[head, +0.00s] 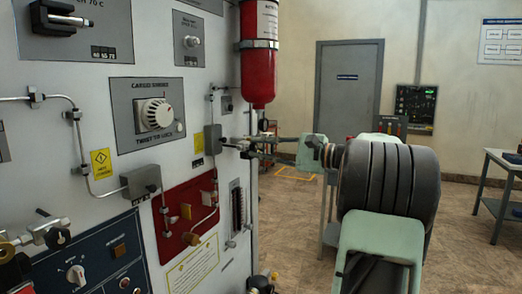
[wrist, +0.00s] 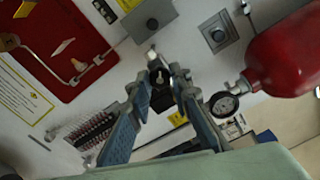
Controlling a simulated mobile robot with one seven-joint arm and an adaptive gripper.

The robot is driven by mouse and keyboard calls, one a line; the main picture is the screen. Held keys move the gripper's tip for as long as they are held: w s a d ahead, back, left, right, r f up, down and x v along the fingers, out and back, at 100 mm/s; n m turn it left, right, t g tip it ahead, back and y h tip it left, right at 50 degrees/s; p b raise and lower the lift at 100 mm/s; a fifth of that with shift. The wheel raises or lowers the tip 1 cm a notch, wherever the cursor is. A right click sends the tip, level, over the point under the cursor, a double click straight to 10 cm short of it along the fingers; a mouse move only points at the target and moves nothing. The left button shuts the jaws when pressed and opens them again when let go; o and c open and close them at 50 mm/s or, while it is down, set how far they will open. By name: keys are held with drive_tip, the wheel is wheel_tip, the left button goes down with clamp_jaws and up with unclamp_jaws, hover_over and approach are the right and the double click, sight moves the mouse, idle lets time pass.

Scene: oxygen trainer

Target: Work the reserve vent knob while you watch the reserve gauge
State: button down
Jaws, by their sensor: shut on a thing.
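The reserve vent knob, a small dark knob (wrist: 160,97), sits between the fingers of my gripper (wrist: 157,84) in the wrist view. My gripper is shut on it, against the white panel. In the head view my gripper (head: 250,146) reaches the panel's right edge below the red bottle, and the knob cannot be made out there. A small round gauge with a pale face (wrist: 224,103), which I take as the reserve gauge, sits at the neck of the red bottle (wrist: 290,52) in the wrist view. Its needle is too small to read.
The red bottle (head: 258,55) hangs just above my gripper in the head view. A red plate with pipework (head: 188,215) and a grey box (head: 141,182) stand out from the panel to the left. Open floor and a grey door (head: 347,85) are at the right.

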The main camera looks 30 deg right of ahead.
drive_tip(key=c, duration=1.8)
unclamp_jaws()
drive_tip(key=shift+o, duration=0.2)
drive_tip(key=v, duration=1.2)
drive_tip(key=shift+d, duration=0.1)
